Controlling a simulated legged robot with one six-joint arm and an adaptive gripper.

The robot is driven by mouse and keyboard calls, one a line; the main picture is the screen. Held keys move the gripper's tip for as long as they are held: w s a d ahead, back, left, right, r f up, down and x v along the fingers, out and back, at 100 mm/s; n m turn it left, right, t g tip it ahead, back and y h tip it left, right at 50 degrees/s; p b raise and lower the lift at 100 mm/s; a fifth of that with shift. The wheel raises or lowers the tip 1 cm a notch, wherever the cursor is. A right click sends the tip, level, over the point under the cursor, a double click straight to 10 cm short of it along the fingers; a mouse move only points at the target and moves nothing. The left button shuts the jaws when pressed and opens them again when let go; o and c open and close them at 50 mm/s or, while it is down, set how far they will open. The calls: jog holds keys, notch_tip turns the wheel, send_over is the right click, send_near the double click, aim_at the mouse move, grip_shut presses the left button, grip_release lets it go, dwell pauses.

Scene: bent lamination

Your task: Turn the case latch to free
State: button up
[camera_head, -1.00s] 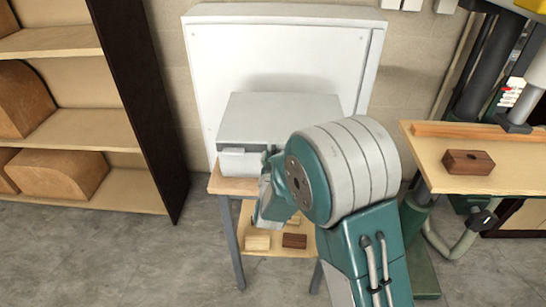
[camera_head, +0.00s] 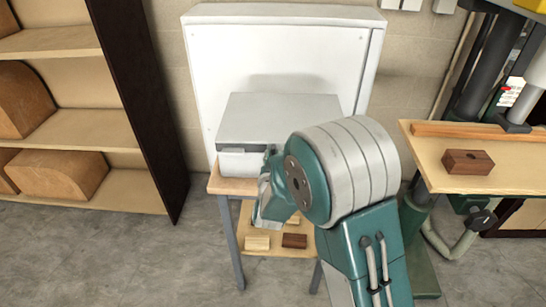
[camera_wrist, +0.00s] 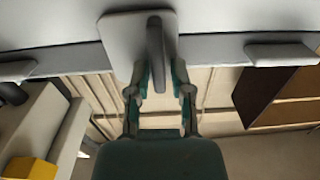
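The grey case (camera_head: 280,118) stands on a small wooden-topped stand in the head view, lid down. In the wrist view, the case front (camera_wrist: 225,48) crosses the top. A pale latch plate (camera_wrist: 116,42) there carries a darker upright lever (camera_wrist: 156,52). My gripper (camera_wrist: 161,80) is open, with one finger on each side of the lever's lower end. The lever lies closer to the left finger; I cannot tell whether they touch. In the head view, my arm hides the latch and most of my gripper.
Two pale fittings (camera_wrist: 281,53) (camera_wrist: 17,71) flank the plate in the wrist view. A white cabinet (camera_head: 285,50) stands behind the case. Wooden blocks (camera_head: 294,241) lie on the stand's lower shelf. A bookcase (camera_head: 75,128) is left, a drill table (camera_head: 500,180) right.

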dwell(0.3)
jog(key=s, duration=1.2)
jog(key=shift+a, duration=0.15)
jog(key=s+d+r+g+y, duration=0.3)
jog(key=d+r+g, duration=0.3)
jog(key=r+g, duration=0.15)
jog(key=s+d+r+g+h, duration=0.1)
jog(key=s+d+r+g, duration=0.1)
jog(key=s+d, duration=0.3)
jog(key=s+d+r+g+h, duration=0.1)
jog(key=s+d, duration=0.5)
jog(key=s, duration=0.7)
jog(key=shift+s+d+r+g+h, duration=0.25)
jog(key=shift+r+g, duration=0.3)
jog(key=shift+g, duration=0.4)
